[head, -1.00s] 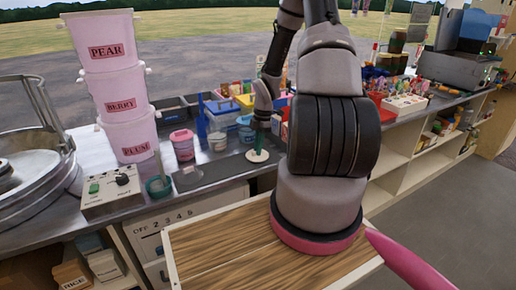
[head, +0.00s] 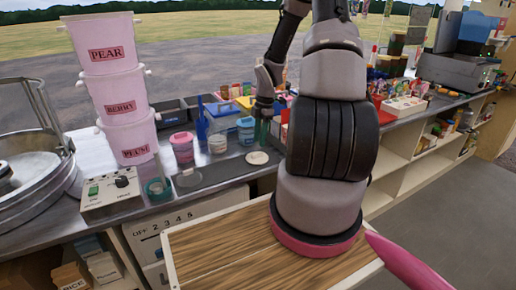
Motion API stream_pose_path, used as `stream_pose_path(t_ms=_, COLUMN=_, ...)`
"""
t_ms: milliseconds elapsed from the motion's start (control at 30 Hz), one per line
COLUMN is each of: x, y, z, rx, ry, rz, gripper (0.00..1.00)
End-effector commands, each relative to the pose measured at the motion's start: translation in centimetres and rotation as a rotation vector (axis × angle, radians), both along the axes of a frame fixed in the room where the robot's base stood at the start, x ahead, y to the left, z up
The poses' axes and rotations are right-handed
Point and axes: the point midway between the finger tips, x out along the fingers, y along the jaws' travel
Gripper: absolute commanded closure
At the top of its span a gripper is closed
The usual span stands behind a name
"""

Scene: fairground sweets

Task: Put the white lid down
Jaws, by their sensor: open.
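The fingers are apart from the lid and hold nothing that I can see. The gap between them is too small to make out clearly.
Stacked pink buckets (head: 120,105) and a control box (head: 110,192) are at left. My arm hides the counter to the right.

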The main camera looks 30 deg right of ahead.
Motion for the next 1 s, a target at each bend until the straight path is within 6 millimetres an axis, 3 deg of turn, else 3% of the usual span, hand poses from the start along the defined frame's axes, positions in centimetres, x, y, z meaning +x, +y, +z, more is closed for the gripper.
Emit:
stream_pose_path(t_ms=100, x=0.1, y=-0.5, z=2.6, rx=-0.002, ry=-0.004, rz=-0.003, gripper=0.58)
stream_pose_path(t_ms=233, x=0.0, y=-0.8, z=4.8, rx=-0.002, ry=-0.002, rz=-0.001, gripper=0.58)
stream_pose_path(t_ms=567, x=0.0, y=-0.9, z=6.8, rx=-0.005, ry=0.001, rz=-0.01, gripper=0.58)
stream_pose_path(t_ms=667, x=-0.2, y=-0.5, z=8.5, rx=-0.033, ry=-0.001, rz=-0.073, gripper=0.58)
stream_pose_path(t_ms=767, x=-0.7, y=0.4, z=11.8, rx=-0.081, ry=-0.014, rz=-0.214, gripper=0.58)
stream_pose_path(t_ms=1000, x=-3.9, y=4.2, z=22.1, rx=-0.124, ry=-0.117, rz=-0.728, gripper=0.58)
